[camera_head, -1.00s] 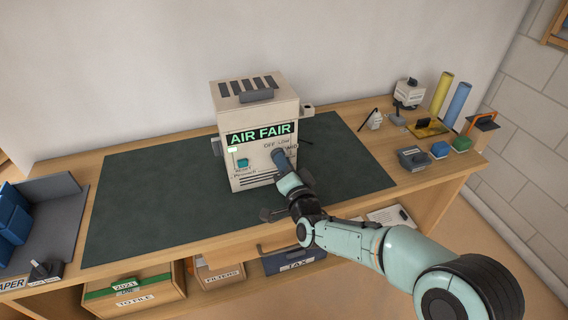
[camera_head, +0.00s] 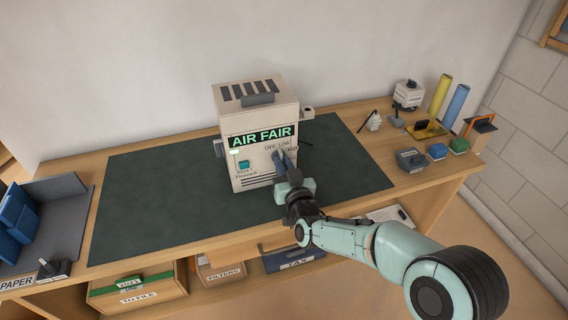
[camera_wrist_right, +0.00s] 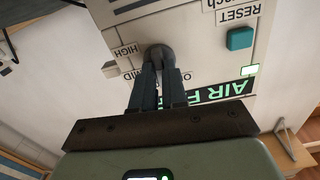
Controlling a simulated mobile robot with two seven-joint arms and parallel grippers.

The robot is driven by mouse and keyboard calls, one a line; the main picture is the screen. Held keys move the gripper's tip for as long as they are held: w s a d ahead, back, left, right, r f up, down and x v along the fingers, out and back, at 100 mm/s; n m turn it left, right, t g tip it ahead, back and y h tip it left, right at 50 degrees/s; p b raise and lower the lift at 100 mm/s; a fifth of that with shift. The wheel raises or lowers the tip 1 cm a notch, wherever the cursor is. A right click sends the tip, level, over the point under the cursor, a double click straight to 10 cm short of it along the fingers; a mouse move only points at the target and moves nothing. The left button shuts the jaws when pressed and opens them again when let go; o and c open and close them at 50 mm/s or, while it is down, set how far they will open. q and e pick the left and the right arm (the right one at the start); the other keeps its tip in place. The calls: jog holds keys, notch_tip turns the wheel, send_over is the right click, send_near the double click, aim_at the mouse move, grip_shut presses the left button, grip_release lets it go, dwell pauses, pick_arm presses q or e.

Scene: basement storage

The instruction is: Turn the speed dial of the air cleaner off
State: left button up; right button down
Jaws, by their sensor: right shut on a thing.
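The air cleaner (camera_head: 252,160) is a cream box with a green "AIR FAIR" sign, standing upright on the dark mat. Its speed dial (camera_wrist_right: 159,54) is a dark round knob in the right wrist view, with HIGH, MID and partly hidden OFF labels around it. My right gripper (camera_head: 281,158) is at the lower right of the cleaner's front, its fingers shut on the dial; they also show in the wrist view (camera_wrist_right: 158,66). The fingers hide part of the labels, and I cannot read the dial's setting. My left gripper is out of view.
A teal reset button (camera_head: 244,165) is on the cleaner's front, left of the dial. The green mat (camera_head: 150,200) is clear around the cleaner. Small items and a dark grey box (camera_head: 411,159) stand at the bench's right. A grey tray (camera_head: 68,220) holds blue things at left.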

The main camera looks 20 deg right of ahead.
pick_arm(q)
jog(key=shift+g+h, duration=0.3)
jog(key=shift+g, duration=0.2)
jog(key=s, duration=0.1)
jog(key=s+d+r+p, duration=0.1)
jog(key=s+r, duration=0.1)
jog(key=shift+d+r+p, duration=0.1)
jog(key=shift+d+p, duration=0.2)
jog(key=shift+p, duration=0.1)
pick_arm(e)
jog(key=n, duration=0.6)
jog(key=shift+a+n, duration=0.1)
jog(key=shift+n, duration=0.2)
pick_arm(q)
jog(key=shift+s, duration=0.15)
pick_arm(e)
jog(key=c, duration=1.2)
grip_release()
jog(key=shift+o, duration=0.2)
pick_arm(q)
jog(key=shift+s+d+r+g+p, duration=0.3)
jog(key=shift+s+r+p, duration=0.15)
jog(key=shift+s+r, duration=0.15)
pick_arm(e)
jog(key=s, duration=1.3)
jog(key=shift+s+d, duration=0.2)
jog(key=shift+d, duration=0.05)
